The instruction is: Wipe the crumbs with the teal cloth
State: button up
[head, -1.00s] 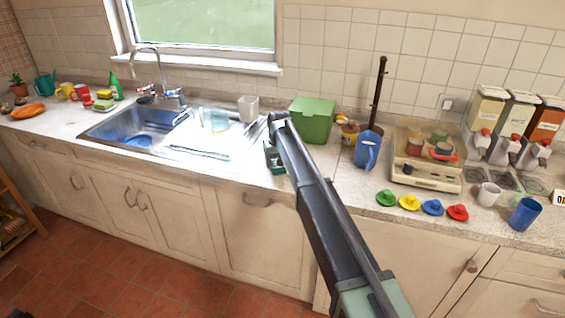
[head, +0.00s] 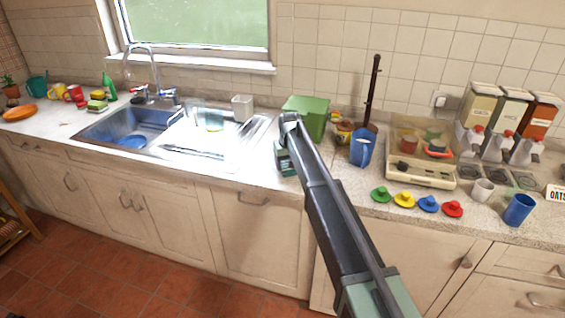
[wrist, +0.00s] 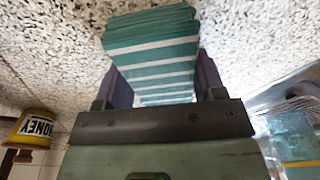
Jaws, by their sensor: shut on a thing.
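The teal cloth (wrist: 152,45) is a folded, white-striped stack in the wrist view. My gripper (wrist: 162,78) is shut on it, with a dark purple finger on each side. The cloth is close to the speckled countertop (wrist: 50,50); I cannot tell whether it touches. In the head view my gripper (head: 286,163) is at the counter's front part, right of the sink and in front of the green box. My arm hides part of it there, and the cloth cannot be made out clearly. I can make out no crumbs in either view.
The green box (head: 308,118) stands behind my gripper. A blue jug (head: 361,150) and several coloured lids (head: 404,200) are to the right. The sink (head: 130,128) and its drainer (head: 205,148) lie left.

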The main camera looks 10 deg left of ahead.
aim_at(272, 166)
jog(key=shift+s+d, duration=0.2)
jog(key=shift+d, duration=0.9)
jog(key=shift+s+d, duration=0.15)
jog(key=shift+d, duration=0.95)
jog(key=shift+s+d, duration=0.2)
jog(key=shift+d, duration=0.9)
jog(key=shift+s, duration=0.15)
jog(key=shift+w+a, duration=0.15)
jog(key=shift+a, duration=0.85)
jog(key=shift+w+a, duration=0.15)
jog(key=shift+a, duration=0.85)
jog(key=shift+w+a, duration=0.2)
jog(key=shift+a, duration=1.2)
jog(key=shift+w+a, duration=0.25)
jog(key=shift+a, duration=1.1)
jog(key=shift+w+a, duration=0.2)
jog(key=shift+a, duration=1.2)
jog(key=shift+s+d, duration=0.3)
jog(key=shift+d, duration=1.7)
jog(key=shift+s+d, duration=0.35)
jog(key=shift+d, duration=1.7)
jog(key=shift+s+d, duration=0.3)
jog(key=shift+d, duration=1.7)
